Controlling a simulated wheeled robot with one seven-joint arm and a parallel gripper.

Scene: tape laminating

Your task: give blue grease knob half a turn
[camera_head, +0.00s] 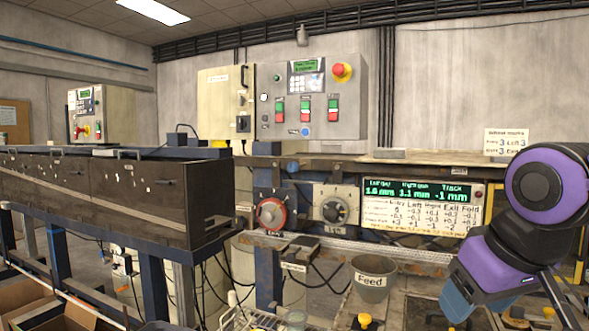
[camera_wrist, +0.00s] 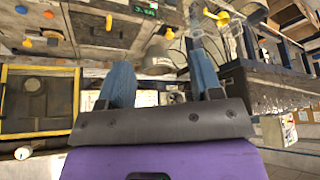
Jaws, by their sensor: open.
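In the head view I cannot make this knob out. My gripper (camera_wrist: 160,62) has two blue fingers spread apart with nothing between them. It is well apart from the knob, which lies up and to the left in the wrist view. In the head view my gripper (camera_head: 457,303) hangs low at the right, partly cut by my arm.
A control box (camera_head: 345,110) with a red stop button stands at the back. Below are a red dial (camera_head: 271,213), a black dial (camera_head: 334,209) and a green-lit display (camera_head: 422,190). A Feed bucket (camera_head: 372,280) is left of my gripper. A long dark trough (camera_head: 130,200) fills the left.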

